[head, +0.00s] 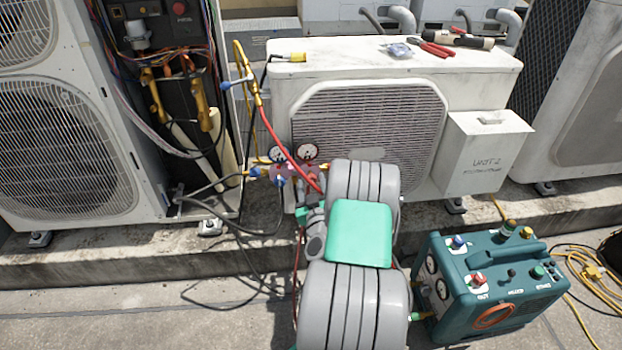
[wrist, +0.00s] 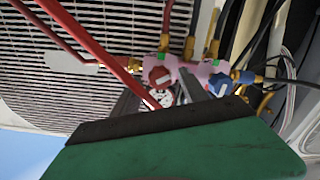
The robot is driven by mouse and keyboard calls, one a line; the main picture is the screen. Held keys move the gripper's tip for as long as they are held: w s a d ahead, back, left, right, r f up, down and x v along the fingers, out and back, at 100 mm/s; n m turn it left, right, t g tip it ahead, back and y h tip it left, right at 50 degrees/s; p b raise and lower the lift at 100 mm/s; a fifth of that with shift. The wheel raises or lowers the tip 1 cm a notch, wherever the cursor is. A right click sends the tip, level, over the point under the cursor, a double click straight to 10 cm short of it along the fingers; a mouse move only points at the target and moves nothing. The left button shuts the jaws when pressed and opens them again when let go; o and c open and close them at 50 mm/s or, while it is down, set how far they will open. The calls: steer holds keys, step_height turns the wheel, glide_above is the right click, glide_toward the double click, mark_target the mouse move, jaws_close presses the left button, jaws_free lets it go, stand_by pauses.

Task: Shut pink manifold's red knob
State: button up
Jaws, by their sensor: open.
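The pink manifold (head: 284,171) hangs in front of the middle condenser, with two round gauges (head: 277,153) above it. In the wrist view the pink manifold (wrist: 188,71) appears upside down. Its red knob (wrist: 159,76) is on the left and its blue knob (wrist: 219,85) on the right. My gripper (wrist: 160,94) is open, its grey fingers pointing at the manifold on either side of the red knob's line. I cannot tell whether they touch it. In the head view my arm hides the red knob and most of my gripper.
Red, yellow and dark hoses (head: 268,133) run around the manifold. The opened condenser (head: 70,150) stands left. Pliers (head: 437,49) lie on the middle condenser (head: 460,75). A teal recovery machine (head: 500,315) stands on the floor at right. Some floor at left is clear.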

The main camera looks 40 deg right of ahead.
steer(key=shift+x, duration=1.05)
steer(key=shift+c, duration=0.2)
jaws_close()
